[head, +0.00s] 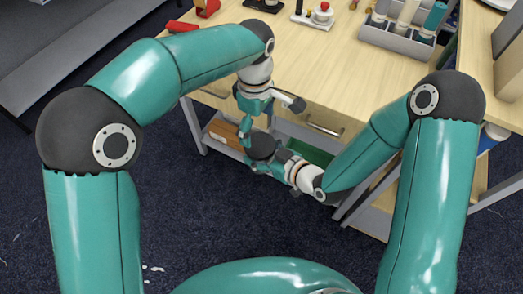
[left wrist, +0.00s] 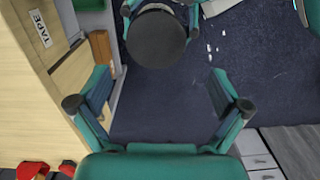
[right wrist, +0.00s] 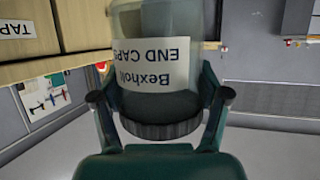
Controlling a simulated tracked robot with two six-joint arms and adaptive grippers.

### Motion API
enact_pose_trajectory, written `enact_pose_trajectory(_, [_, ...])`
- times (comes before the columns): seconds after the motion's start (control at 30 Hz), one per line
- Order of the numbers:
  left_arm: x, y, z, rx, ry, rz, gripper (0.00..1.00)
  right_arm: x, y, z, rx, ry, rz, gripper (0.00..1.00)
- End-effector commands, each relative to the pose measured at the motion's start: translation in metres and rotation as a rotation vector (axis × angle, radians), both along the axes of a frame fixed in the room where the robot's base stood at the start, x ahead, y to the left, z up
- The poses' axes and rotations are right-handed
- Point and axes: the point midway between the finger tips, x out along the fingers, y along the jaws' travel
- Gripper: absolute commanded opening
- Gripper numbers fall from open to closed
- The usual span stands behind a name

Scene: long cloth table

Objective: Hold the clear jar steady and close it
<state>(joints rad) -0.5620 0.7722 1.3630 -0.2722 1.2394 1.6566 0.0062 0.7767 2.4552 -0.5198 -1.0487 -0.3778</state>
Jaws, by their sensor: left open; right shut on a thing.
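The clear jar (right wrist: 150,75), with a white label reading END CAPS, is between the fingers of my right gripper (right wrist: 157,95) in the right wrist view. Its dark ridged lid (right wrist: 165,122) is on the jar; I cannot tell how tight. The lid shows as a round dark disc in the left wrist view (left wrist: 157,38) and from above in the head view (head: 260,145). My right gripper (head: 268,158) is shut on the jar. My left gripper (head: 268,117) is open and empty, just above and apart from the lid. The jar's body is mostly hidden in the head view.
The wooden table (head: 320,70) with drawers is just beyond my grippers. A grey caddy (head: 395,38) with bottles and a small white base with a red knob (head: 322,12) stand on it. A green bin (head: 308,152) sits on the low shelf. Open floor lies on the near side.

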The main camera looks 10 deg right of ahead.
Motion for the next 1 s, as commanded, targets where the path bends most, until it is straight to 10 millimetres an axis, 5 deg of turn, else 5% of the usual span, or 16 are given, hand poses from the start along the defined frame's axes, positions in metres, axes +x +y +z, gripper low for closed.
enact_pose_trajectory(0.47, [0.002,-0.003,0.007,-0.009,-0.016,0.011,1.00,0.000,0.000,0.000,0.001,-0.001,0.000,0.00])
enact_pose_trajectory(1.0, [0.000,-0.005,-0.058,-0.008,-0.014,0.010,1.00,0.000,0.000,0.000,0.001,-0.001,0.000,0.00])
